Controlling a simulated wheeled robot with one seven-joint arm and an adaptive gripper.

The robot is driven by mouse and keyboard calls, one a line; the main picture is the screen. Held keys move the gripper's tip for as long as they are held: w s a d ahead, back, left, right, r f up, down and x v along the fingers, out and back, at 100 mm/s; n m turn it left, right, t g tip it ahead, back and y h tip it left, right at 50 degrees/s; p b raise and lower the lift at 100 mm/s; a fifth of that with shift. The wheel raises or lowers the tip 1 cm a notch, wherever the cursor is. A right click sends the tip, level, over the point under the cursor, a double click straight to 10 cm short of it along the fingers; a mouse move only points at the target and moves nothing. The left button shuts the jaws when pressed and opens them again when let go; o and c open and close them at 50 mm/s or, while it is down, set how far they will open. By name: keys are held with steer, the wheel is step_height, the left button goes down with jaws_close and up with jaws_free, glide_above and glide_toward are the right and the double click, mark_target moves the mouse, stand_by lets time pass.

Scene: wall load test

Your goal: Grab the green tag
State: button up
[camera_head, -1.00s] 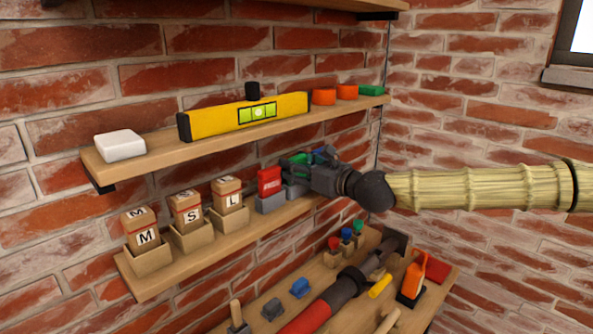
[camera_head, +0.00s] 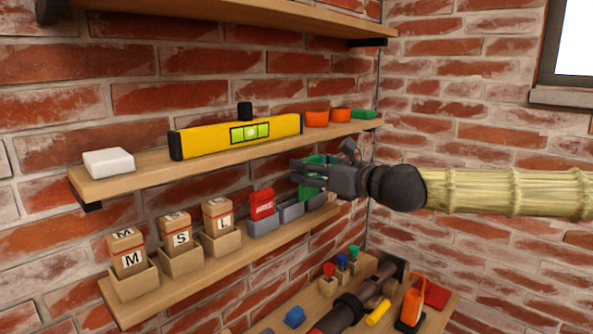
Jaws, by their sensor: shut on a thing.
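The green tag (camera_head: 308,191) is between the fingers of my gripper (camera_head: 304,173), at the right end of the middle shelf (camera_head: 205,262). The fingers are shut on the tag and cover part of it. The tag appears just above the grey holders, and I cannot tell whether its lower edge touches one. The middle grey holder (camera_head: 290,211) looks empty. A red tag (camera_head: 261,203) stands in the grey holder (camera_head: 264,226) to its left. The right grey holder (camera_head: 317,200) is partly hidden by the tag.
Boxes lettered M (camera_head: 131,260), S (camera_head: 180,239) and L (camera_head: 219,222) stand to the left. The upper shelf (camera_head: 140,171) is close above and carries a yellow level (camera_head: 205,140). A lower shelf holds tools, including an orange bottle (camera_head: 412,302).

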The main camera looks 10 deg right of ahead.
steer(key=p+v, duration=0.1)
steer(key=v, duration=1)
steer(key=shift+s+d+f, duration=0.3)
steer(key=shift+s+f, duration=0.05)
